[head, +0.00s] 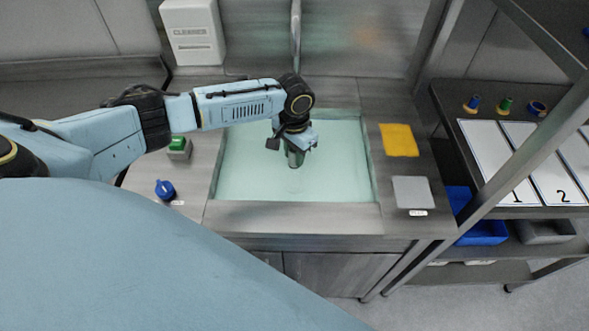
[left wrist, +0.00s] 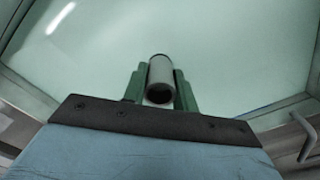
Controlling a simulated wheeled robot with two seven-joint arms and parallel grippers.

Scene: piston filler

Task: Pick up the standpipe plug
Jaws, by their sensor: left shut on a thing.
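The standpipe plug (left wrist: 160,77) is a grey hollow tube. In the left wrist view it sits between the two green fingers of my left gripper (left wrist: 160,88), its open end facing the camera. In the head view my left gripper (head: 293,148) points down over the basin, shut on the plug (head: 295,159), which looks upright. The plug's lower end meets the pale green water; I cannot tell whether it touches the basin floor. My right gripper is not in view.
The sink basin (head: 230,208) has raised rims. A yellow cloth (head: 399,140) and a grey pad (head: 413,192) lie to its right. A blue knob (head: 165,189) and green switch (head: 179,147) stand left. A shelf rack post (head: 500,173) rises at right.

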